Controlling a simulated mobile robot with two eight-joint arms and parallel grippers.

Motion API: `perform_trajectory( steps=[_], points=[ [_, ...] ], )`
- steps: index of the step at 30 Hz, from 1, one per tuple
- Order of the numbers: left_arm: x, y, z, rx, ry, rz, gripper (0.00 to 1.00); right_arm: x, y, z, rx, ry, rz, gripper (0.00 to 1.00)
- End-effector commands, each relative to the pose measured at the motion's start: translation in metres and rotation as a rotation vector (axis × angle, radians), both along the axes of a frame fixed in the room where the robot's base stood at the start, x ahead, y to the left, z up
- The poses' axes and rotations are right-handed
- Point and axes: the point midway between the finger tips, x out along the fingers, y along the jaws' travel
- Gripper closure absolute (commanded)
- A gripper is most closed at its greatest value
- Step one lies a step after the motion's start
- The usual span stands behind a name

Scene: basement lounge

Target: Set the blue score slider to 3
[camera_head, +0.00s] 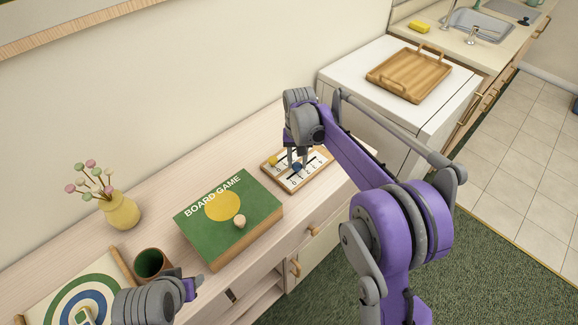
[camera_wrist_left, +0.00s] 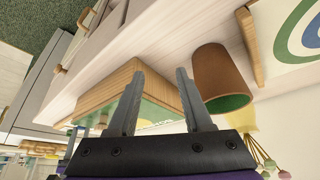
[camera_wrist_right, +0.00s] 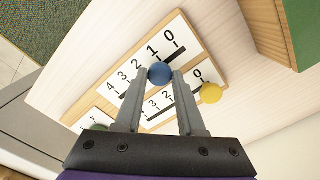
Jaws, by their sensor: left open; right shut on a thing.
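The score board (camera_head: 318,172) lies flat at the right end of the wooden cabinet top. In the right wrist view, the board (camera_wrist_right: 205,55) has rows of numbers 0 to 4 beside dark slots. My right gripper (camera_wrist_right: 160,80) is shut on the blue slider's round knob (camera_wrist_right: 160,74). The knob appears beside roughly 1 to 2, but the exact mark cannot be told. A yellow knob (camera_wrist_right: 210,93) sits near a 0 in the neighbouring row. A green knob (camera_wrist_right: 97,127) is partly hidden behind my finger. My left gripper (camera_wrist_left: 158,88) is open and empty, near the cup.
A green board game box (camera_head: 262,205) lies left of the score board. A brown cup (camera_head: 150,262), a yellow vase of flowers (camera_head: 122,212) and a target board (camera_head: 50,296) stand further left. A wooden tray (camera_head: 408,76) rests on the white appliance (camera_head: 345,80) to the right.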

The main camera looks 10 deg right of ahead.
Motion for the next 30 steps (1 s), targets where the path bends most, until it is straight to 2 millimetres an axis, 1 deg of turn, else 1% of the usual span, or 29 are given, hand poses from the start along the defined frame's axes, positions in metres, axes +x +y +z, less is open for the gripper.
perform_trajectory(
  steps=[1,3,6,10,17,18,22,23,30],
  points=[
    [0.001,0.0,0.003,0.0,-0.002,0.0,0.5,0.008,-0.013,0.002,-0.001,-0.002,-0.005,1.0],
    [0.001,0.0,0.005,0.0,-0.003,0.0,0.5,0.017,-0.025,0.002,-0.001,-0.002,-0.004,1.0],
    [0.002,0.0,0.007,0.0,-0.004,0.0,0.5,0.025,-0.038,0.002,0.0,-0.002,-0.003,1.0],
    [0.002,0.0,0.008,0.0,-0.004,0.0,0.5,0.029,-0.044,0.001,0.0,-0.002,-0.001,1.0],
    [0.002,0.0,0.007,0.0,-0.004,0.0,0.5,0.029,-0.044,0.001,0.0,-0.002,0.0,1.0],
    [0.002,0.0,0.007,0.0,-0.004,0.0,0.5,0.029,-0.044,0.001,0.0,-0.002,0.0,0.6],
    [0.002,0.0,0.007,0.0,-0.004,0.0,0.5,0.029,-0.044,0.001,0.0,-0.002,0.0,0.36],
    [0.002,0.0,0.007,0.0,-0.004,0.0,0.5,0.029,-0.044,0.001,0.0,-0.002,0.0,0.31],
    [0.002,0.0,0.007,0.0,-0.004,0.0,0.5,0.029,-0.044,0.001,0.0,-0.001,0.0,0.31]
  ],
)
